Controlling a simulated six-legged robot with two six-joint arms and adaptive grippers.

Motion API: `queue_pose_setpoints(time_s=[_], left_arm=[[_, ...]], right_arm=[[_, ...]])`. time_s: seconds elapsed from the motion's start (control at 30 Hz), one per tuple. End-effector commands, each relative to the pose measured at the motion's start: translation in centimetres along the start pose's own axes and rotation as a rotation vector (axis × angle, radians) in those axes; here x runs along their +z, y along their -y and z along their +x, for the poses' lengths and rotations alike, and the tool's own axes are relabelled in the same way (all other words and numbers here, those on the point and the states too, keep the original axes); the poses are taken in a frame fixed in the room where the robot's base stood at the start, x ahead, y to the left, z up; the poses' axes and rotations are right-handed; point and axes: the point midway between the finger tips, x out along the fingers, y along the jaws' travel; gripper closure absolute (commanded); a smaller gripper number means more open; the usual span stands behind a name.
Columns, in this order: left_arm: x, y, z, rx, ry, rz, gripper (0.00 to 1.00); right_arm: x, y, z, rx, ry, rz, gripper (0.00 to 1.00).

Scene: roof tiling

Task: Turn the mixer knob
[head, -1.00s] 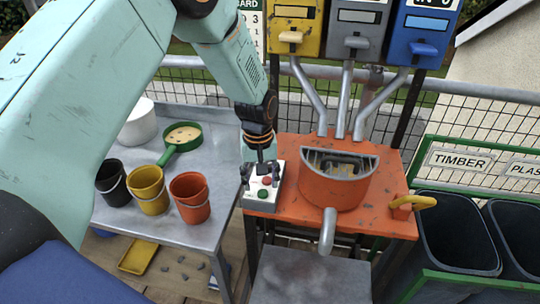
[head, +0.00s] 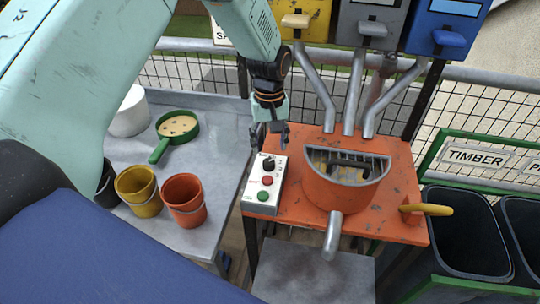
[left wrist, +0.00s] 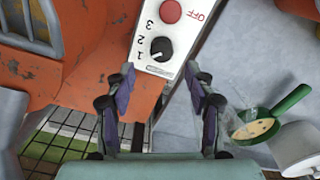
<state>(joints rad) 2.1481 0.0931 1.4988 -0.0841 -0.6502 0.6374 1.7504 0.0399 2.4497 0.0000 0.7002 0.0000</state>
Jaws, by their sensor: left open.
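A white control box (head: 251,197) sits on the left edge of the orange bench. It carries a black mixer knob (head: 268,163), a red button (head: 267,181) and a green button (head: 263,196). My left gripper (head: 270,136) is open and empty, just behind the knob end of the box in the head view. In the left wrist view the knob (left wrist: 161,49) shows beyond and between the fingertips (left wrist: 160,78), apart from them, with numbers 1, 2 and 3 beside it. A small white mark on the knob seems to face 1. My right gripper is out of view.
The orange mixer drum (head: 335,195) with its grille stands right of the box, under metal chutes (head: 354,92). A yellow-handled lever (head: 428,209) is at the bench's right. Buckets (head: 184,200) and a green sieve (head: 178,127) stand on the grey table to the left.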

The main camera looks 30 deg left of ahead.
Motion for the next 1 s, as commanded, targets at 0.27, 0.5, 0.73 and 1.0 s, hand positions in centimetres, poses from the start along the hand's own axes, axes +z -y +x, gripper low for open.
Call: queue_pose_setpoints(time_s=[0.27, 0.5, 0.73, 1.0], left_arm=[[0.2, 0.1, 4.4, -0.001, 0.001, 0.001, 0.46], [0.0, 0.0, 6.0, 0.000, -0.001, 0.003, 0.46], [-0.2, 0.0, 6.0, 0.001, -0.001, 0.002, 0.46], [-0.2, 0.0, 6.0, 0.001, -0.001, 0.002, 0.67]], right_arm=[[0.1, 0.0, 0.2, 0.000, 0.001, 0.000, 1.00], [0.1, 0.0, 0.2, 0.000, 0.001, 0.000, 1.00], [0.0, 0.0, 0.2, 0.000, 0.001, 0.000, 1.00], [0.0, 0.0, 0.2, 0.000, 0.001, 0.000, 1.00]])
